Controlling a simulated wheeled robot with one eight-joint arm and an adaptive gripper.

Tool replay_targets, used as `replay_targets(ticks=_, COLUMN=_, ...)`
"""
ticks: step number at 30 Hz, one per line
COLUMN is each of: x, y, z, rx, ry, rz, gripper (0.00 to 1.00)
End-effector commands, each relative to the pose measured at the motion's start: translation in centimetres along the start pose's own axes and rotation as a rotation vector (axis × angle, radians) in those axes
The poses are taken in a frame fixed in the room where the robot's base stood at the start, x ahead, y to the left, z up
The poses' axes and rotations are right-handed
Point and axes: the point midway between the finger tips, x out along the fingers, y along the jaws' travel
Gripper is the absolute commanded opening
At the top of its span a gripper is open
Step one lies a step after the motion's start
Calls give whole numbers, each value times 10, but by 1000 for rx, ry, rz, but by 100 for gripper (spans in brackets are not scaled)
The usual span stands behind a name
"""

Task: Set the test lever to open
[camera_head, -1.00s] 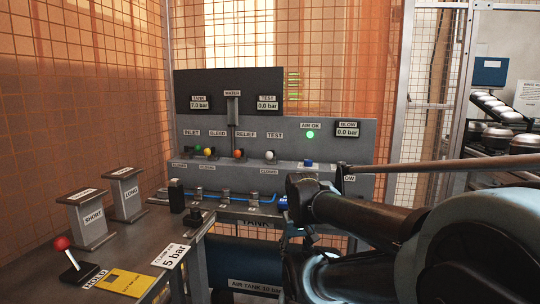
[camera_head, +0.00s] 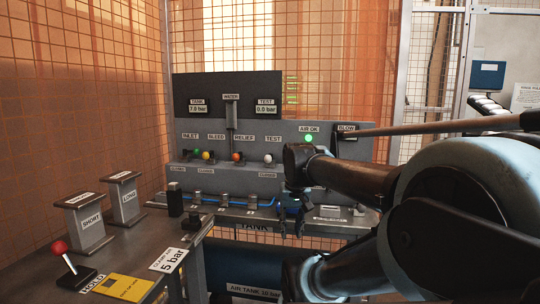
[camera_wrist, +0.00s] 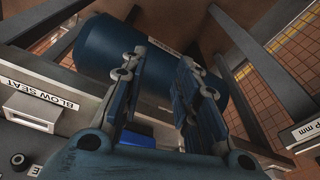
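The test lever, a white ball knob (camera_head: 268,158), sits on the grey valve panel (camera_head: 335,150) under the TEST label. The plate below it appears to read CLOSED. In the head view my gripper (camera_head: 291,219) hangs fingers-down in front of the panel's lower ledge, below and right of the test lever and apart from it. In the wrist view its two fingers (camera_wrist: 160,88) are spread, with nothing held between them. The blue air tank (camera_wrist: 170,60) shows beyond them. The test lever cannot be made out in the wrist view.
Green, yellow and orange knobs (camera_head: 237,157) stand left of the test lever. The TEST display (camera_head: 266,107) reads 0.0 bar; the TANK display (camera_head: 198,107) reads 7.0 bar. A red-ball lever (camera_head: 60,247) and two stands (camera_head: 89,222) are on the left bench. A BLOW SEAT label (camera_wrist: 41,93) shows in the wrist view.

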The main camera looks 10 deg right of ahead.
Motion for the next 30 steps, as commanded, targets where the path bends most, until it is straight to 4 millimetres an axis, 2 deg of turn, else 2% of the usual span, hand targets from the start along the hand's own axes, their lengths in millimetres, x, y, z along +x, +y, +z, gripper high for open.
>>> replay_targets(ticks=1, x=-19, y=-1, z=-18, rx=14, ry=-6, rz=-5, gripper=29)
replay_targets(ticks=3, x=-41, y=-3, z=-40, rx=34, ry=-13, rz=-14, gripper=29)
replay_targets(ticks=15, x=-153, y=-8, z=-170, rx=145, ry=-56, rz=-60, gripper=29)
replay_targets(ticks=24, x=-218, y=-7, z=-265, rx=226, ry=-90, rz=-95, gripper=29)
replay_targets(ticks=30, x=-251, y=-3, z=-325, rx=279, ry=-114, rz=-116, gripper=29)
